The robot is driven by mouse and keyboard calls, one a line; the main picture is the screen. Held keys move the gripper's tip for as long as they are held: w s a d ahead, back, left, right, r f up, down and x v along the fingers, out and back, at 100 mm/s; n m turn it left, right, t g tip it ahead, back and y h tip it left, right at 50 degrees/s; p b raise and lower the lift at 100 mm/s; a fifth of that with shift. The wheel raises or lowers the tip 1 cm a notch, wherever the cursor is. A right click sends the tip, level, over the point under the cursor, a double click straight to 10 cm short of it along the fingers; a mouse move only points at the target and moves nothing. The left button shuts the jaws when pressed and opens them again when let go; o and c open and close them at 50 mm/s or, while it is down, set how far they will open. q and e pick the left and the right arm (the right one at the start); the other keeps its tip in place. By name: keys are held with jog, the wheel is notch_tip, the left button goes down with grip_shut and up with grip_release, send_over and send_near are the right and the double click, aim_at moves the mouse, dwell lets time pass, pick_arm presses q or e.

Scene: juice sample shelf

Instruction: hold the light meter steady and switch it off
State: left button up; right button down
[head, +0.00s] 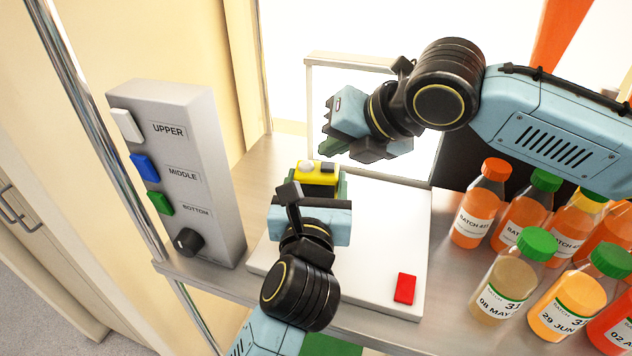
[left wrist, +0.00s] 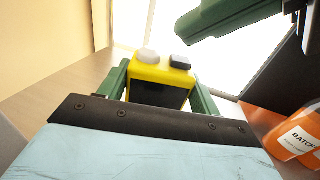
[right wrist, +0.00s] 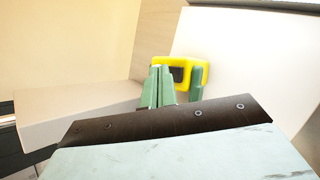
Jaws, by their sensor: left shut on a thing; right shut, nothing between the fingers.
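The light meter is a small yellow box (head: 316,179) with a white dome (head: 307,166) and a black switch (head: 327,167) on top. It also shows in the left wrist view (left wrist: 160,72) and the right wrist view (right wrist: 202,75). My left gripper (head: 318,190) is shut on it, with one green finger on each side. My right gripper (head: 334,149) is shut and empty. It is apart from the meter, above and behind it in the head view. In the left wrist view its green finger (left wrist: 230,16) hangs above and right of the switch.
A white board (head: 395,225) with a red block (head: 404,289) lies on the shelf. A grey panel (head: 220,150) with switches and a knob stands at the left. Several juice bottles (head: 500,290) crowd the right. A bright framed panel (head: 345,90) stands behind the meter.

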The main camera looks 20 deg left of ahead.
aim_at(333, 168)
pick_arm(q)
jog(key=o, duration=1.3)
jog(key=shift+c, duration=0.2)
pick_arm(e)
notch_tip(333, 168, up, 6)
